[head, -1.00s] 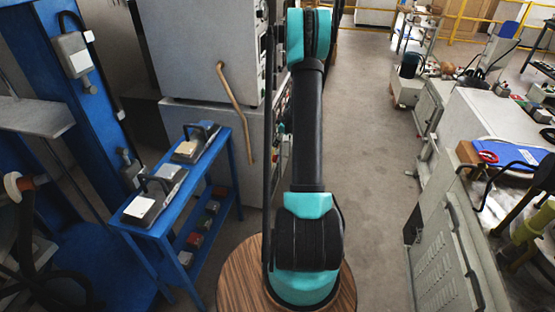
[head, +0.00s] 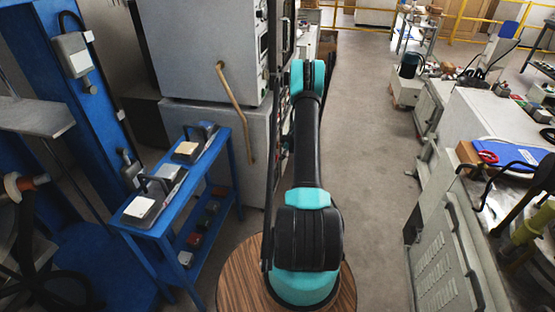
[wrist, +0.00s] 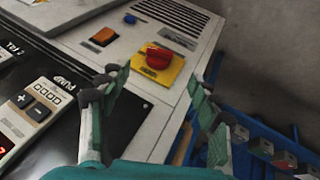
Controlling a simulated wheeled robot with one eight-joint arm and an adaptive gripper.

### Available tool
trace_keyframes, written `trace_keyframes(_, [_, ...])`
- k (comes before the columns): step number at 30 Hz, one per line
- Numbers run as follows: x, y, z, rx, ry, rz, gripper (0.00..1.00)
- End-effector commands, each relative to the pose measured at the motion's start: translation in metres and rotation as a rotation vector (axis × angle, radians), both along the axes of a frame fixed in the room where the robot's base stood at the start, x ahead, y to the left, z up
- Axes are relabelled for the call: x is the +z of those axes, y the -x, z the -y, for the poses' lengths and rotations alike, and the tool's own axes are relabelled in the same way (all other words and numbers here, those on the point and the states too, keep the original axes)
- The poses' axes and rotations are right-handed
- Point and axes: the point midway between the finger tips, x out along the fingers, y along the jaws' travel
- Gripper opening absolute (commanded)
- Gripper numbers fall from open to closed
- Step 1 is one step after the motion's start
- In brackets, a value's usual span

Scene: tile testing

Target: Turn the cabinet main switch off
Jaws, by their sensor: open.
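The main switch is a red rotary knob (wrist: 158,56) on a yellow plate (wrist: 158,68), seen in the wrist view on the light grey face of the cabinet (wrist: 135,42). My gripper (wrist: 157,82) is open, with its fingers apart in the lower middle of the wrist view. The knob shows between and beyond the fingertips, and nothing is held. I cannot tell the knob's exact setting. In the head view the grey cabinet (head: 205,45) stands left of my arm. My gripper is hidden there behind the arm.
An orange button (wrist: 103,36) and a blue button (wrist: 130,19) sit near the knob. A black panel with a keypad (wrist: 38,102) is at left. A blue cart (head: 185,195) with tools stands beside the cabinet. The floor (head: 365,140) right of my arm is clear.

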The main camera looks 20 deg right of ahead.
Motion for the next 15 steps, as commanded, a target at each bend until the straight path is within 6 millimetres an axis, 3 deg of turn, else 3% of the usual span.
trace_keyframes(6, [-0.035,-0.02,-0.005,0.001,0.001,0.0,0.63])
trace_keyframes(15, [-0.07,-0.042,-0.01,0.0,0.0,0.001,0.63])
